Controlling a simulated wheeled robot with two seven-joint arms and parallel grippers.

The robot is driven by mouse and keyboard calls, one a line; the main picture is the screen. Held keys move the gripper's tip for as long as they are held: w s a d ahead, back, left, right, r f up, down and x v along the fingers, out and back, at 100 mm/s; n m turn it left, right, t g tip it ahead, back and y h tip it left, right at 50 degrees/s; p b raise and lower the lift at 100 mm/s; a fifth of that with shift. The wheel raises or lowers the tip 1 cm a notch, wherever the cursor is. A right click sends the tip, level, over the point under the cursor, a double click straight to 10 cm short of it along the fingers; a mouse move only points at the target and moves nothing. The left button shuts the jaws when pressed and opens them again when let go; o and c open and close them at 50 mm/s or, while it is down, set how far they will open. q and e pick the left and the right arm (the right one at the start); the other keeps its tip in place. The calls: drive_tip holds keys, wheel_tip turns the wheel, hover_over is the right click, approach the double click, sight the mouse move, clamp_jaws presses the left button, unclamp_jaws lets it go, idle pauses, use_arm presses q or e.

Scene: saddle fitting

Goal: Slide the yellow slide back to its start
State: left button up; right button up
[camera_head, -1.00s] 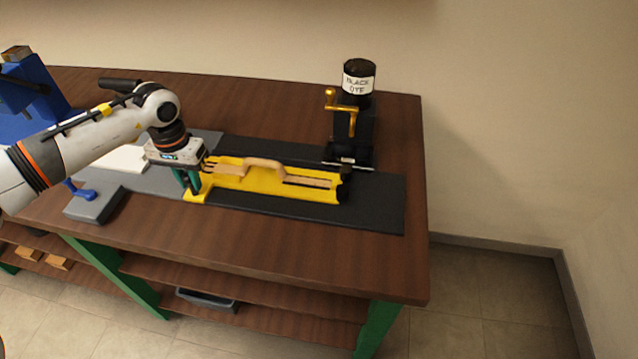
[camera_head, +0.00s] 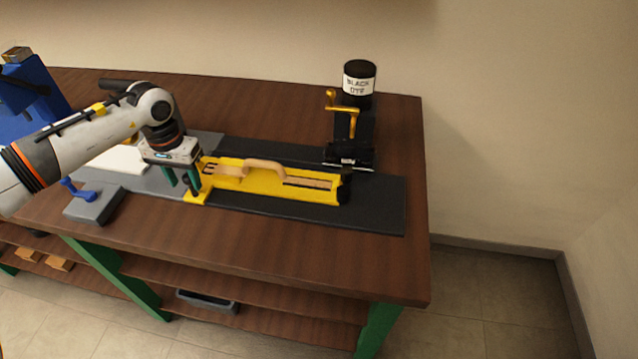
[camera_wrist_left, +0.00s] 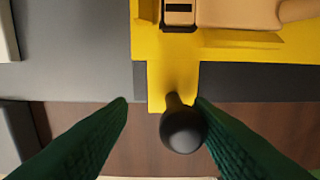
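The yellow slide (camera_head: 265,183) lies on a dark strip on the bench. At its left end is a yellow tab (camera_head: 196,197) with an upright black knob (camera_head: 191,186). The tab (camera_wrist_left: 172,80) and knob (camera_wrist_left: 183,130) also show in the left wrist view. My left gripper (camera_head: 181,179) is at the knob, with its green fingers pointing down. In the wrist view its fingers (camera_wrist_left: 162,104) stand apart, and the knob is close to the right one. I cannot tell whether they touch. My right gripper is not in view.
A wooden piece with a handle (camera_head: 268,166) lies on the slide. A black device with a gold crank (camera_head: 352,113) and a labelled black can (camera_head: 359,83) stands behind its right end. A grey block with a blue lever (camera_head: 95,205) is at the left. The bench's right side is clear.

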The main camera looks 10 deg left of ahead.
use_arm(q)
drive_tip(key=shift+f, duration=0.1)
drive_tip(key=shift+r+p, duration=0.3)
drive_tip(key=shift+r, duration=0.2)
drive_tip(key=shift+d+r+p, duration=0.15)
drive_tip(key=shift+r+p, duration=1.25)
drive_tip(key=shift+r, duration=1.1)
drive_tip(key=shift+s+f, duration=0.1)
